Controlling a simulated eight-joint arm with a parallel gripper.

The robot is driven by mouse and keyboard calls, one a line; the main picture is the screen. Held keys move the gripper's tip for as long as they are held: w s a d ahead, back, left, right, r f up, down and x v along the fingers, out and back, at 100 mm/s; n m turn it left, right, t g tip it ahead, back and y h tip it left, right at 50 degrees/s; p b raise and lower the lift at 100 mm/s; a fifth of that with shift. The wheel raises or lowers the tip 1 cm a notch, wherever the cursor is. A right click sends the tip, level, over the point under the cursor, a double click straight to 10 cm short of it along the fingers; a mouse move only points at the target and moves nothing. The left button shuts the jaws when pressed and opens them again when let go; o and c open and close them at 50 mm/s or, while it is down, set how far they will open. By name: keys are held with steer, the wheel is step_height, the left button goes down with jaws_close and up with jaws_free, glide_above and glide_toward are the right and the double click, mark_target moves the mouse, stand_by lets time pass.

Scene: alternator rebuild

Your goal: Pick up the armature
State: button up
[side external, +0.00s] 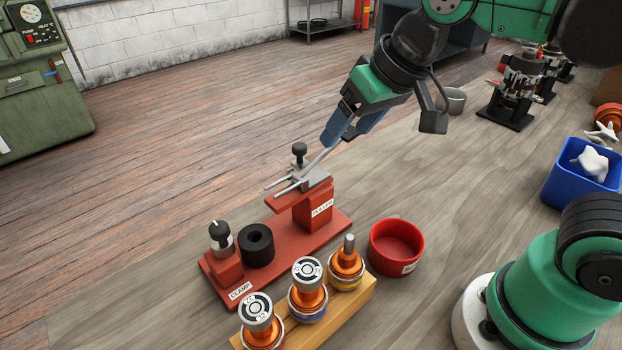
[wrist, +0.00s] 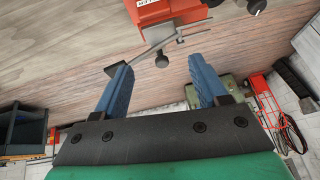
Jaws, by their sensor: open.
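Three orange parts with blue, red or yellow bands, which look like armatures, stand upright in a row on a wooden block (side external: 343,309). The front one (side external: 262,328) and the middle one (side external: 309,292) carry grey marked discs on top. The rear one (side external: 346,262) shows a bare grey shaft. My gripper (side external: 342,137) is open, with blue fingers, above and behind the red puller stand (side external: 315,207), away from the row. In the wrist view my gripper (wrist: 162,66) has nothing between its fingers; the puller's grey rod and black knob show beyond. The armatures are out of that view.
The red base (side external: 275,243) also bears a clamp (side external: 222,247) and a black hollow cylinder (side external: 256,246). A red bowl (side external: 396,247) stands right of the armatures. A blue bin (side external: 573,190) with white parts is at the right. Bench between bowl and bin is clear.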

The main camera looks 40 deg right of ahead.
steer(key=s+a+g, duration=0.1)
steer(key=a+g, duration=0.2)
steer(key=a, duration=0.6)
steer(key=m+g, duration=0.2)
glide_above(255, 308)
steer(key=shift+w+d+f+h, duration=0.15)
steer(key=shift+f+h, duration=0.1)
steer(key=shift+h, duration=0.15)
step_height(255, 308, down, 6)
steer(key=shift+f, duration=3.15)
jaws_close()
